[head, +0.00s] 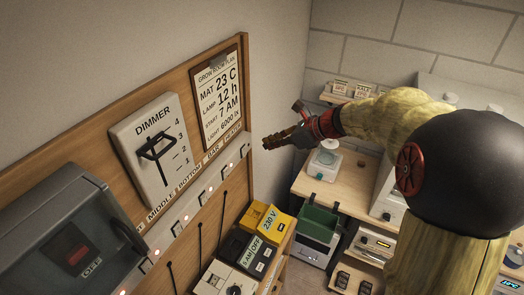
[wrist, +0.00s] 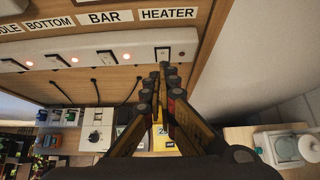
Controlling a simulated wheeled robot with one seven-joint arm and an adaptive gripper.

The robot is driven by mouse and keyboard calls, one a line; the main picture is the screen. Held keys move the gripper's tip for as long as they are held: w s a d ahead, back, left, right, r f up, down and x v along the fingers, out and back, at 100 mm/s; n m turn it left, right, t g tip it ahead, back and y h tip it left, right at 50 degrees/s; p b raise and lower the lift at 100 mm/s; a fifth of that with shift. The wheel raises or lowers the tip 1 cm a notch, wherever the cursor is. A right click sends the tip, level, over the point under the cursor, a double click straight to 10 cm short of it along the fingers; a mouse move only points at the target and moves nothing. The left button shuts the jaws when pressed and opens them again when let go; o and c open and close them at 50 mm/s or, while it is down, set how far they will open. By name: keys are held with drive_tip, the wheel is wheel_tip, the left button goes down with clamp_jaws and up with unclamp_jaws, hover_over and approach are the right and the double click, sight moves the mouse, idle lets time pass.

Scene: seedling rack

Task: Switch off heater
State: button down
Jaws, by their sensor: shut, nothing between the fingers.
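The heater switch (wrist: 162,53) is a small rocker at the right end of a pale switch strip (wrist: 60,62), below the HEATER label (wrist: 168,14) in the wrist view. Whether it is on or off is too small to tell. The strip also shows in the head view (head: 196,198), running along the lower edge of the wooden panel. My gripper (wrist: 166,68) is shut and empty, its fingertips appearing just below the heater switch. In the head view my gripper (head: 268,143) is to the right of the strip's far end. Contact with the switch cannot be told.
A dimmer (head: 152,150), a grow room plan (head: 218,98) and a grey box with an OFF switch (head: 70,240) are on the panel. Yellow (head: 268,222) and dark boxes stand below. A scale (head: 325,160) stands on the bench behind my gripper. Cables hang under the strip.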

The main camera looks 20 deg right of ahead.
drive_tip(key=v, duration=0.4)
drive_tip(key=shift+w+a+r, duration=0.1)
drive_tip(key=shift+a+r, duration=0.05)
drive_tip(key=shift+r, duration=0.3)
